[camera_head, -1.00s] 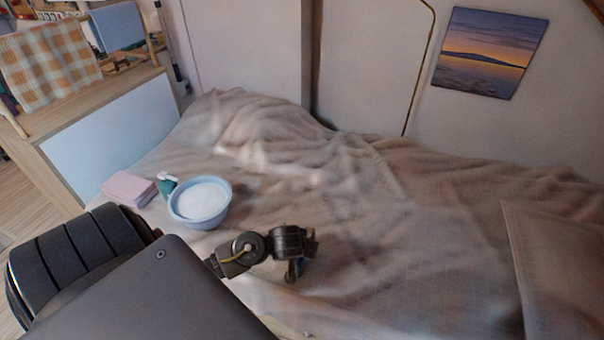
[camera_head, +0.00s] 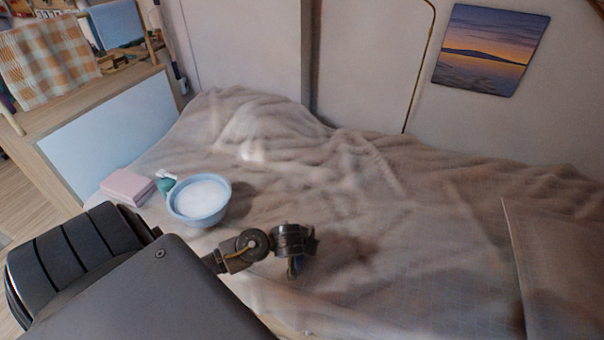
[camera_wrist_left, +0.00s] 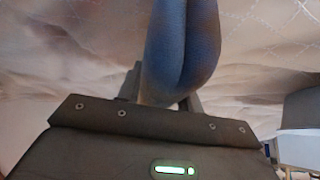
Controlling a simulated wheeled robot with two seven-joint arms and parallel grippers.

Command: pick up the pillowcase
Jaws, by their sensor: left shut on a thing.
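My left gripper (camera_head: 294,268) is over the front middle of the bed, pointing down. In the left wrist view my left gripper (camera_wrist_left: 168,100) is shut on a blue, folded piece of cloth (camera_wrist_left: 182,45), which I take to be the pillowcase. The cloth stands out beyond the fingers and hides most of them. In the head view the gripper hides nearly all of it, and only a small bluish patch shows at the fingers. Whether it touches the bed cannot be told. My right gripper is not in view.
The bed has a rumpled beige cover (camera_head: 400,230). A blue basin of white foam (camera_head: 200,221), a green-and-white bottle (camera_head: 167,184) and folded pink cloth (camera_head: 128,187) sit left of the gripper. A beige pillow (camera_head: 565,260) lies at right. The bed's middle is clear.

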